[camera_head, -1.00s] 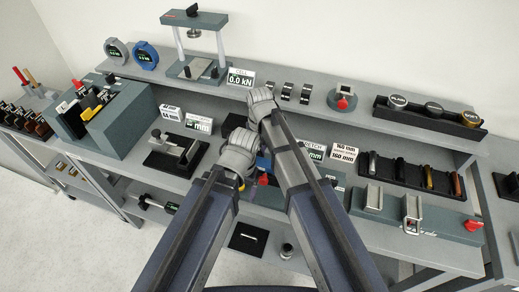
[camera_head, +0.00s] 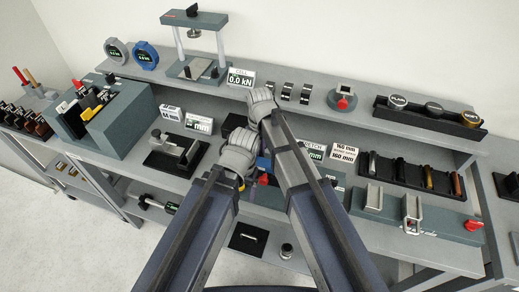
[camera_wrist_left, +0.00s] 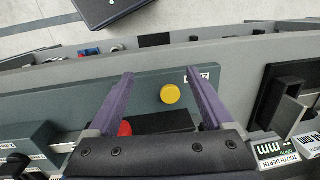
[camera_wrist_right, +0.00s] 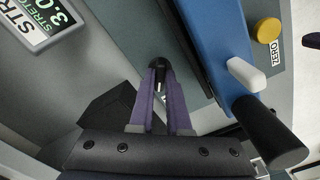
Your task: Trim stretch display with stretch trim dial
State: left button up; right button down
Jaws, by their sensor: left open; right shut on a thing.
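My right gripper (camera_wrist_right: 158,78) is shut on a small black knob, which I take for the stretch trim dial (camera_wrist_right: 156,64), in the right wrist view. The stretch display (camera_wrist_right: 50,18) is at that view's upper left, tilted and cut off, with a green reading that starts "3.0". In the head view the stretch display (camera_head: 315,153) stands right of my arms, partly covered. My left gripper (camera_wrist_left: 160,82) is open and empty above the teal machine body, its fingers either side of a yellow button (camera_wrist_left: 170,94). In the head view both fingertips are hidden behind the hands.
A blue part (camera_wrist_right: 212,45), a white lever (camera_wrist_right: 245,75) and a black handle (camera_wrist_right: 272,132) lie close right of the right gripper. A red knob (camera_wrist_left: 125,128) is near the left fingers. A load cell display (camera_head: 240,78) reads 0.0 kN on the shelf above.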

dwell(0.3)
jog(key=c, duration=0.9)
grip_release()
notch_tip(320, 180, up, 8)
jog(key=p, duration=0.8)
pick_arm(q)
notch_tip(320, 180, up, 8)
pick_arm(e)
jog(key=shift+f, duration=0.1)
pick_arm(q)
jog(key=shift+f, duration=0.1)
